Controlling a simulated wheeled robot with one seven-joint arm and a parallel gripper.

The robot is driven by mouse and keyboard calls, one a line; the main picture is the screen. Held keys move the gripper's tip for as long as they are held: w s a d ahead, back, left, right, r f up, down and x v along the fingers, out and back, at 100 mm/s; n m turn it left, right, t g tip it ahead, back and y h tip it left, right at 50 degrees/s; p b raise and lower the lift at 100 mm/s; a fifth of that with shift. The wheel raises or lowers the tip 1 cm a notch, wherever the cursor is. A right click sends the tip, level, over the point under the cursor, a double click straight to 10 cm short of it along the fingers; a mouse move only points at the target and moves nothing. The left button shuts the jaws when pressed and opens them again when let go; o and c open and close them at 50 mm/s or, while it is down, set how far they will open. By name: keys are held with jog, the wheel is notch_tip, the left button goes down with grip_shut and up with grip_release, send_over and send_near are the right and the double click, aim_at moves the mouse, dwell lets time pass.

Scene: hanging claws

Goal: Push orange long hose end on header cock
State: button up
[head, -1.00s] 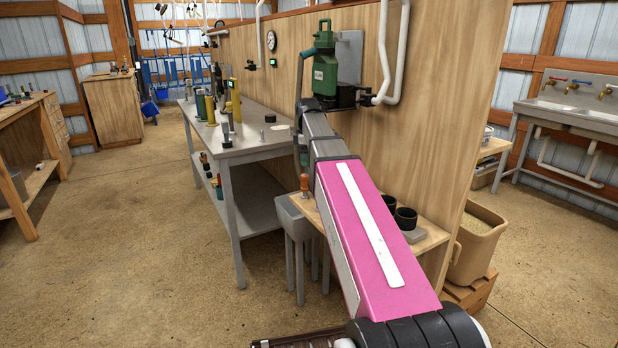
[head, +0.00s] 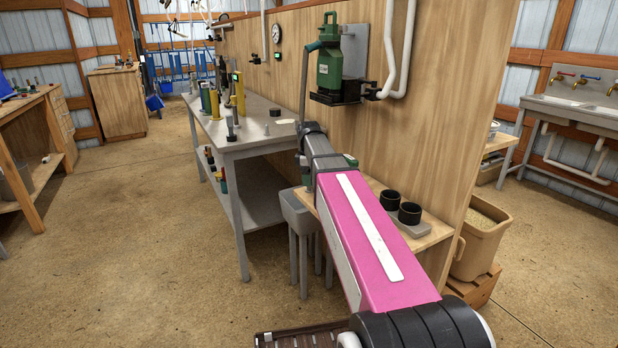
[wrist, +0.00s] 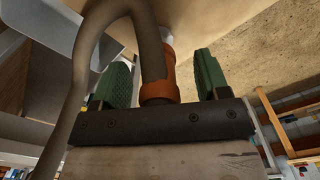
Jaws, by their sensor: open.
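In the wrist view the orange hose end (wrist: 159,91) stands between the two green fingers of my gripper (wrist: 162,58). The fingers are open, with a clear gap on the right of the hose end. In the head view my arm hides the orange end and most of my gripper.
A grey basin on legs (head: 298,212) stands under my arm. A small wooden shelf (head: 436,234) with black cups (head: 409,213) is on the right. A green wall unit (head: 329,70) hangs above.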

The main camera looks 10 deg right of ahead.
jog(key=shift+f, duration=0.4)
jog(key=c, duration=1)
jog(key=shift+r, duration=0.1)
jog(key=shift+r, duration=0.5)
notch_tip(320, 180, up, 3)
jog(key=shift+r, duration=0.15)
jog(key=s+a+r, duration=0.2)
jog(key=a, duration=0.1)
jog(key=s+a+r, duration=0.1)
jog(key=a+r, duration=0.1)
jog(key=a, duration=0.1)
jog(key=s+a+r, duration=0.2)
jog(key=a, duration=0.2)
jog(key=shift+s+a+r, duration=0.1)
jog(key=shift+s+r, duration=0.2)
